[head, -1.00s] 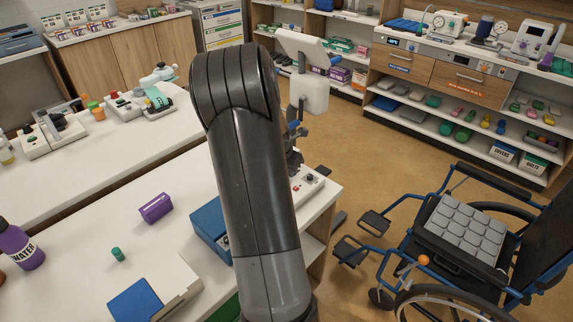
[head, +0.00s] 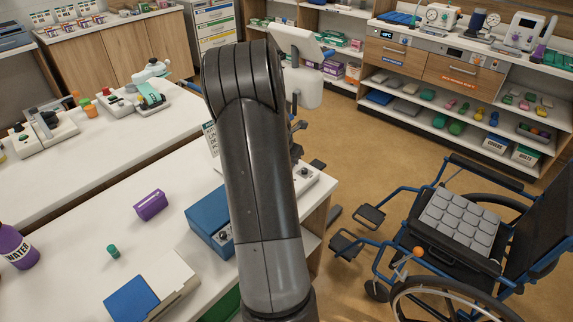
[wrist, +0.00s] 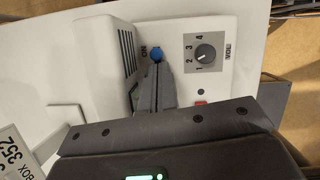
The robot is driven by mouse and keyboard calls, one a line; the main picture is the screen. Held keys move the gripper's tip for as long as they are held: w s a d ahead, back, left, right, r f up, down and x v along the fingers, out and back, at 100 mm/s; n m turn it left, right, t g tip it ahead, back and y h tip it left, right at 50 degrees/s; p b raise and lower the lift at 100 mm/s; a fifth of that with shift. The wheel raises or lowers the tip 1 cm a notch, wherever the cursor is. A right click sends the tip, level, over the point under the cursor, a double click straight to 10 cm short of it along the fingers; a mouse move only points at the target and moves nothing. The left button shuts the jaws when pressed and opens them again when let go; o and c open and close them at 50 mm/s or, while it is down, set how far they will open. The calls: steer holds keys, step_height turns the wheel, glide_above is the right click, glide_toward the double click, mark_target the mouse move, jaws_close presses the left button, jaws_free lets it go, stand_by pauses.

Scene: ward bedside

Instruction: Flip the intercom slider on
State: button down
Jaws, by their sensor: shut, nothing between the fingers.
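The intercom (wrist: 225,80) is a white box with a dark speaker grille, a volume dial (wrist: 206,53) and a small red part. In the head view a bit of it (head: 310,182) shows at the table's right end, mostly hidden by my arm. Its blue slider knob (wrist: 156,54) is beside the printed "ON" label. My gripper (wrist: 155,66) is shut and empty, its fingertips right at the knob. I cannot tell whether they touch it. The fingers hide the slider track below the knob. In the head view my gripper is hidden behind my arm.
A wheelchair (head: 455,262) stands right of the table. A box label (wrist: 14,155) shows at lower left in the wrist view.

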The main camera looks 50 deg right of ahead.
steer(key=shift+r, duration=0.15)
steer(key=v, duration=0.9)
steer(key=shift+a+r, duration=0.15)
steer(key=shift+r, duration=0.2)
